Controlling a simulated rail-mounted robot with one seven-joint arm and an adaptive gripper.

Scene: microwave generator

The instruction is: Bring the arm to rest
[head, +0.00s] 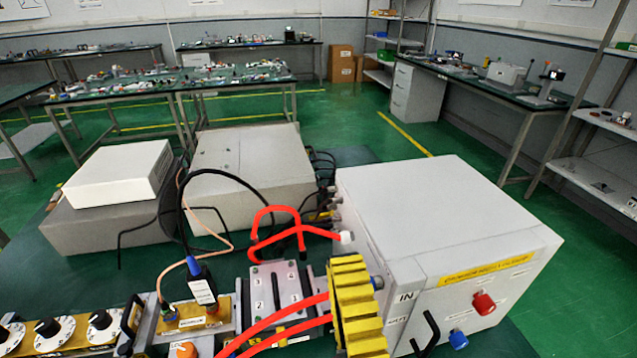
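My gripper and arm are not in view in the head view. The large light-grey generator box (435,215) stands on the green bench at the right. It has a yellow label strip, a red knob (483,303) and a blue knob (458,339) on its front. A yellow ribbed part (357,305) sits beside its left side, at the bottom of the view. Whether anything of mine is near these things cannot be told.
Red hoses (262,328) and black cables cross the bench around a row of waveguide parts with dials (103,323). Two grey boxes stand behind, one with a white unit (118,172) on top. Work tables and shelves line the room; green floor is clear between them.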

